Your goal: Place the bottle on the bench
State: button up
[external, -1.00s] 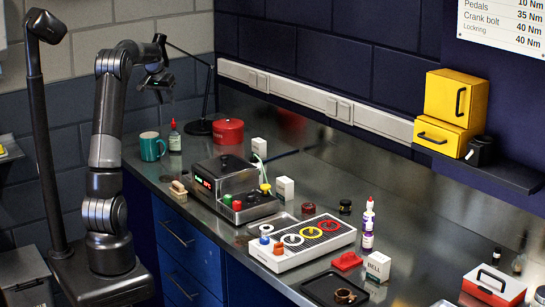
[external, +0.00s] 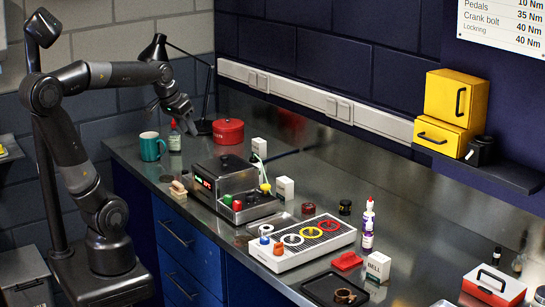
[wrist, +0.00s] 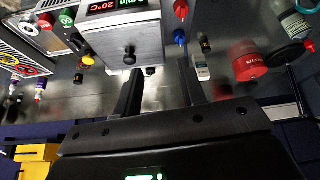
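A grey bottle with a red cap (external: 175,137) stands upright on the metal bench (external: 135,148), beside the teal mug. What looks like it shows at the upper right of the wrist view (wrist: 294,23). A slim white and purple bottle (external: 367,240) stands farther right on the bench. The frames do not show which bottle the task names. My gripper (external: 190,130) is above the bench, just right of the red-capped bottle in the external view. In the wrist view its two fingers (wrist: 160,85) are apart with nothing between them.
A teal mug (external: 151,147), a red tin (external: 228,131) and a black lamp (external: 205,95) stand near my gripper. A metal box with a display (external: 222,180) and a white tray with coloured rings (external: 302,241) sit nearer the front edge.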

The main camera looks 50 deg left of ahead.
jog(key=s+d+f+m, duration=0.1)
jog(key=s+d+f, duration=0.4)
jog(key=s+d, duration=0.2)
jog(key=shift+s+m+h, duration=0.3)
jog(key=shift+s+m, duration=0.1)
jog(key=shift+s, duration=0.55)
jog(key=shift+o, duration=0.2)
